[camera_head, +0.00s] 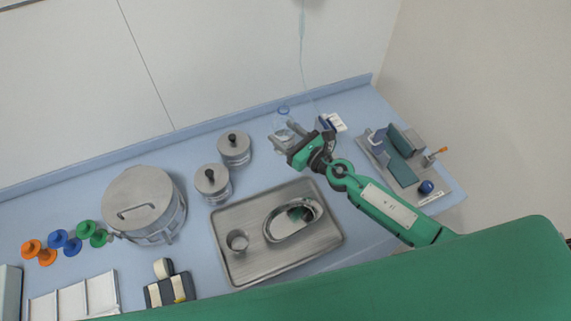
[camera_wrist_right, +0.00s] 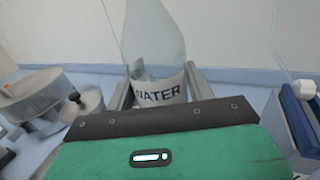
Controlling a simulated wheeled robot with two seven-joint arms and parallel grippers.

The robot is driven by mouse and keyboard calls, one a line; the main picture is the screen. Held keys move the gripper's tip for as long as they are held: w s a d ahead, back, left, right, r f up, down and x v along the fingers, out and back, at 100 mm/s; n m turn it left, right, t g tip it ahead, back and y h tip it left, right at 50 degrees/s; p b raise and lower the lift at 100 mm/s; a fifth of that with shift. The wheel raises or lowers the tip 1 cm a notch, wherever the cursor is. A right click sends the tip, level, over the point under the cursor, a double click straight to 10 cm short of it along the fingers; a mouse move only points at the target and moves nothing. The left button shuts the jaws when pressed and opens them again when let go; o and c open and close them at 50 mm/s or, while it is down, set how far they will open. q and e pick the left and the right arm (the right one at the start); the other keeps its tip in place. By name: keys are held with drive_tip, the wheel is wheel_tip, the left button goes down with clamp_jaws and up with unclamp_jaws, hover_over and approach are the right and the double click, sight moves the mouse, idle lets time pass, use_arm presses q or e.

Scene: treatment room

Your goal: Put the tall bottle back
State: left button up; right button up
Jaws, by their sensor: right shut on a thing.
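The tall bottle (camera_wrist_right: 155,45) is clear and carries a white label reading WATER in the right wrist view. It stands between the two fingers of my right gripper (camera_wrist_right: 158,92), which is shut on it. My left gripper is not in view.
A steel tray (camera_head: 232,270) with a cup and an oval dish lies in front. Two lidded steel jars (camera_head: 234,148) (camera_head: 212,183) stand left of the bottle. A large steel pot (camera_head: 143,205) is farther left. White and blue boxes (camera_head: 333,122) and a loaded grey tray (camera_head: 375,160) are to the right.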

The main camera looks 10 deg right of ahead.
wheel_tip(320, 180, down, 6)
drive_tip(key=b, duration=0.4)
drive_tip(key=shift+r, duration=0.25)
drive_tip(key=shift+f+b, duration=2.05)
drive_tip(key=shift+f, duration=0.65)
drive_tip(key=shift+f, duration=0.1)
drive_tip(key=o, duration=1.1)
